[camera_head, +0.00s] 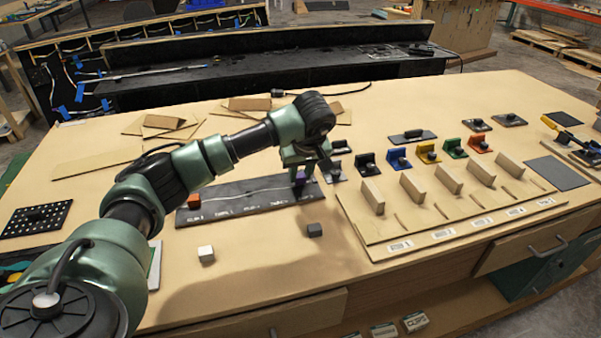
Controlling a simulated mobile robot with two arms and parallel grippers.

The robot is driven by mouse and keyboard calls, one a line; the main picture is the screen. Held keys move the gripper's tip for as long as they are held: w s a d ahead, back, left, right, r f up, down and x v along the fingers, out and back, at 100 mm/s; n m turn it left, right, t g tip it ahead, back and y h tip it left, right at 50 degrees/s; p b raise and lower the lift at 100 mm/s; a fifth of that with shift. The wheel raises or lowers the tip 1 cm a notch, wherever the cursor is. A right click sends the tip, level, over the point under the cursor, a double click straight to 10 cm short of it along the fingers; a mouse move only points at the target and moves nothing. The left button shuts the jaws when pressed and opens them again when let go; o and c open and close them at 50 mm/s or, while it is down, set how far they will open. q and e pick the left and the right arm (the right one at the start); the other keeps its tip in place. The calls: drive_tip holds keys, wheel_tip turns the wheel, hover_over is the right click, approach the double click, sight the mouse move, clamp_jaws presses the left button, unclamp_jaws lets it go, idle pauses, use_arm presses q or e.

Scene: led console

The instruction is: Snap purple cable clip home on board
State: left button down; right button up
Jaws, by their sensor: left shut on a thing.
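The dark board (246,199) lies on the wooden table with printed labels along its front edge and a pale cable running along it. An orange clip (194,201) sits at its left end. My left gripper (301,172) points down over the right end of the board, shut on the purple clip (300,177). Only a little purple shows between the fingers. The clip is at or just above the board; I cannot tell whether it is seated. My right gripper is not in view.
A white cube (206,254) and a dark cube (315,230) lie in front of the board. A slotted wooden rack (450,225) stands to the right, with black, blue, yellow, green and orange pieces behind it. A perforated black plate (36,219) lies far left.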

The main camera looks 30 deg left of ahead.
use_arm(q)
drive_tip(key=shift+f, duration=0.5)
idle(0.7)
drive_tip(key=c, duration=1.1)
unclamp_jaws()
drive_tip(key=b+v, duration=0.2)
drive_tip(key=v, duration=0.5)
drive_tip(key=shift+d+r, duration=0.1)
drive_tip(key=shift+r, duration=0.3)
